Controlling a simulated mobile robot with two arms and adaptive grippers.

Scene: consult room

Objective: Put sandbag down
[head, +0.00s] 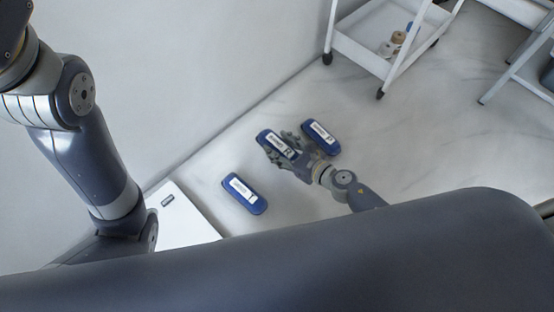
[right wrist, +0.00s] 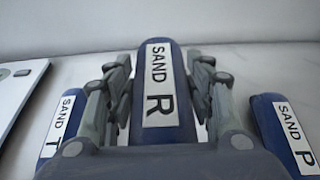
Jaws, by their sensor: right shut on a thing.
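A blue sandbag with a white label reading "SAND R" (right wrist: 158,95) is between the fingers of my right gripper (right wrist: 161,72), which is shut on it. In the head view the held sandbag (head: 275,142) and the right gripper (head: 284,148) are over the pale floor; I cannot tell the exact gap beneath. A blue sandbag marked "SAND P" (head: 321,136) lies just right of it. A blue sandbag marked "SAND T" (right wrist: 57,122) is at its left in the wrist view and lower left in the head view (head: 245,194). My left gripper is not in view.
A dark padded surface (head: 350,255) fills the foreground. A flat white object with a small dark display (head: 185,220) is left of the sandbags, by the wall. A white trolley (head: 370,52) stands at the back. Marbled floor (head: 420,150) to the right is clear.

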